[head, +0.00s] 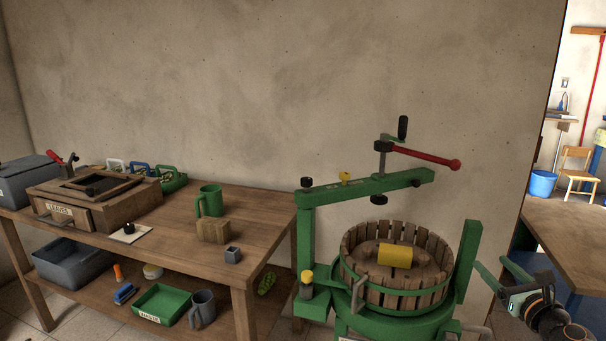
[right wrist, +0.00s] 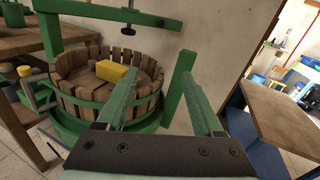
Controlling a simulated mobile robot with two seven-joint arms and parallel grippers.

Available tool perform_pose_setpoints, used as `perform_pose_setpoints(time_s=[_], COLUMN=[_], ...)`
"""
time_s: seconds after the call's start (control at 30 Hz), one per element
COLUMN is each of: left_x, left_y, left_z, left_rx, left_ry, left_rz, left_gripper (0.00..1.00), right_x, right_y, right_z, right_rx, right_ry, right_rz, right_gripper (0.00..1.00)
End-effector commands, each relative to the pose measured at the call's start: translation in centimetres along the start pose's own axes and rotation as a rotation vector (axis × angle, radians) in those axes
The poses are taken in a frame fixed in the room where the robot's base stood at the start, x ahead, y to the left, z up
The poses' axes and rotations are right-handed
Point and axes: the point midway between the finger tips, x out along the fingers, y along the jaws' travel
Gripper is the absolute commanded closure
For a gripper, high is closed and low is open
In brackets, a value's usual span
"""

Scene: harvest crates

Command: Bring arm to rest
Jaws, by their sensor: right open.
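My right gripper (head: 491,270) is at the lower right of the head view, to the right of the green press. Its two green fingers also show in the right wrist view (right wrist: 165,95), spread apart with nothing between them. The press basket (head: 362,279) of wooden staves stands left of the gripper, and a yellow block (head: 396,256) lies on the wooden disc inside it. The basket also shows in the right wrist view (right wrist: 78,98), beyond the left finger. My left gripper is not in either view.
A green beam (head: 365,191) with a red handle (head: 425,158) is above the basket. A wooden table (head: 570,232) stands close at the right. At the left, a workbench (head: 255,226) holds a box, a green mug (head: 209,200) and small items; bins sit on its lower shelf.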

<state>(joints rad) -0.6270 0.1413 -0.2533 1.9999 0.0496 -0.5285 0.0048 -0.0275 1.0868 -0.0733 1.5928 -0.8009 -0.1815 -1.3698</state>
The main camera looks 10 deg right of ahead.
Motion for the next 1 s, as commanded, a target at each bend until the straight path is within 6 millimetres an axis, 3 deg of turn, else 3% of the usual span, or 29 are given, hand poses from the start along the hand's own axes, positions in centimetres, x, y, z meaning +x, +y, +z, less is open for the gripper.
perform_pose_setpoints(time_s=[0.03,0.17,0.27,0.43,0.6,0.7,0.87,0.9,1.0], left_x=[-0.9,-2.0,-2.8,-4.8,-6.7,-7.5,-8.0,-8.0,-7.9], left_y=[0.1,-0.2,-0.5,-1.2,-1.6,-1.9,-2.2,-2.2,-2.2], left_z=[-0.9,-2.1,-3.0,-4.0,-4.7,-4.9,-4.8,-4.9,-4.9], left_rx=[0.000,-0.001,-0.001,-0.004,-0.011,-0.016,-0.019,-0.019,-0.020], left_ry=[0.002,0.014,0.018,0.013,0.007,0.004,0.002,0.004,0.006], left_rz=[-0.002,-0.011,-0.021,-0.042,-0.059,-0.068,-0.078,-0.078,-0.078], left_gripper=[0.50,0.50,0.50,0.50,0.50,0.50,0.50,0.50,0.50], right_x=[-1.1,-3.8,-7.0,-15.0,-23.6,-27.2,-30.2,-30.5,-30.8], right_y=[2.1,6.3,10.3,18.6,26.8,30.4,33.4,33.8,34.1], right_z=[-2.4,-7.4,-11.2,-16.4,-18.1,-17.8,-17.2,-17.1,-17.1], right_rx=[0.158,0.563,0.923,1.644,2.338,2.636,2.891,-2.886,-2.854], right_ry=[0.054,0.161,0.262,0.450,0.572,0.590,0.578,-0.568,-0.554], right_rz=[0.013,-0.002,-0.048,-0.251,-0.603,-0.813,-1.035,1.051,1.054], right_gripper=[0.31,0.31,0.31,0.31,0.31,0.31,0.31,0.31,0.31])
